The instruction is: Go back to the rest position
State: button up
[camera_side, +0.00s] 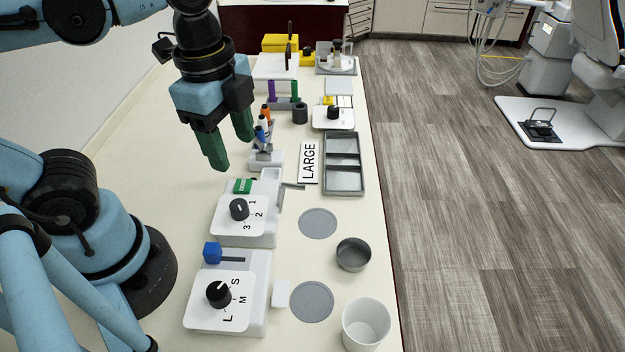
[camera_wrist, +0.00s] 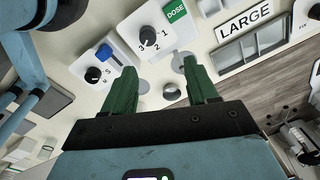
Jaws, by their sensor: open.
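My gripper (camera_side: 229,147) hangs above the counter in the side view, over the left part beyond the dial boxes. Its two green fingers are apart with nothing between them. In the wrist view my gripper (camera_wrist: 163,88) also shows open and empty, with the counter devices below it. The fingers touch nothing that I can see.
Below stand a white box with a 1-2-3 dial (camera_side: 239,209) and one with an S-M-L dial (camera_side: 219,292). A metal dish (camera_side: 353,254), a white cup (camera_side: 366,325), a LARGE sign (camera_side: 309,162) and a grey tray (camera_side: 344,178) are near the right edge. The back-left counter is clear.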

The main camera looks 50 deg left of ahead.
jog(key=w+a+f+n+t, duration=0.3)
jog(key=w+n+t, duration=0.3)
jog(key=n, duration=0.7)
jog(key=shift+w+a, duration=0.85)
jog(key=shift+w, duration=0.15)
